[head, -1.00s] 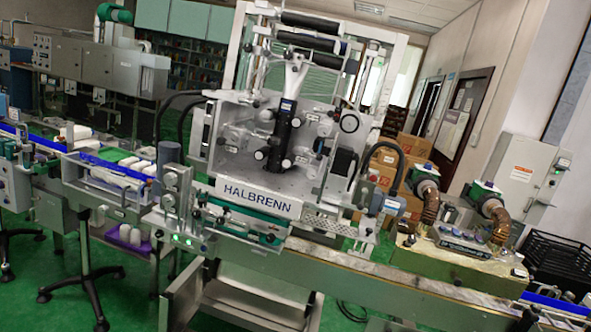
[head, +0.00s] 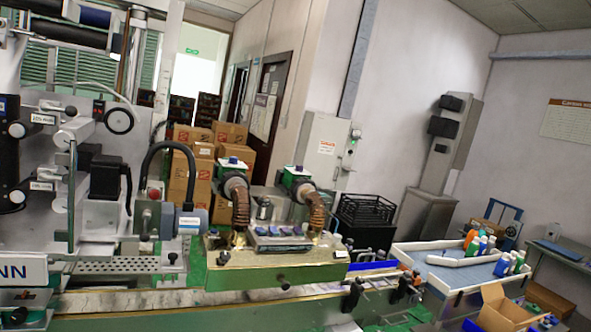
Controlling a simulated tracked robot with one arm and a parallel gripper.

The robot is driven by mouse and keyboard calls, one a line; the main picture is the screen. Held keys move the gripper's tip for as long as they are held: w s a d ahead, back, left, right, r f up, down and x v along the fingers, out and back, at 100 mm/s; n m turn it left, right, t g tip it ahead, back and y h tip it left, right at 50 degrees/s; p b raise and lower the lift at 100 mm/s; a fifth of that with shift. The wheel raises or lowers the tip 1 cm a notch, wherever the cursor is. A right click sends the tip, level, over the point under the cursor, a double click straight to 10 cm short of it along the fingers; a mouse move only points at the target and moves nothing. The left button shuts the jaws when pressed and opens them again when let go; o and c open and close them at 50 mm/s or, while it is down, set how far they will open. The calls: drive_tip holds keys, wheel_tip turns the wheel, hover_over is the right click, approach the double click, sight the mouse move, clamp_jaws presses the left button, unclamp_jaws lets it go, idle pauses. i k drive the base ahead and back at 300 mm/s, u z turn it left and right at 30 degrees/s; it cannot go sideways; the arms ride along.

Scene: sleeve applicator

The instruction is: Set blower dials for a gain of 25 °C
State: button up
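The blower unit, a green-and-brass box (head: 255,277), stands on the conveyor line in the middle of the head view. Two blowers with green and dark heads sit at its back, the left blower (head: 233,170) and the right blower (head: 297,177). Brown ribbed hoses curve down from them, the left hose (head: 240,207) and the right hose (head: 316,212). A small sloped panel (head: 281,236) with dark bluish round shapes lies between the hoses. These may be dials, but settings and markings are too small to read. My gripper is not in view.
The sleeve applicator (head: 85,265) fills the left side. A grey motor (head: 190,221) is beside the blower unit. Behind are cardboard boxes (head: 190,150) and a black crate (head: 364,215). At right, a tray (head: 445,265) holds bottles, with an open carton (head: 500,308) in front.

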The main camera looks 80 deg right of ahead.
sight(234, 161)
drive_tip(key=i, duration=0.1)
drive_tip(key=z, duration=1.6)
drive_tip(key=k, duration=0.45)
drive_tip(key=z, duration=0.25)
drive_tip(key=i, duration=0.45)
drive_tip(key=u, duration=0.15)
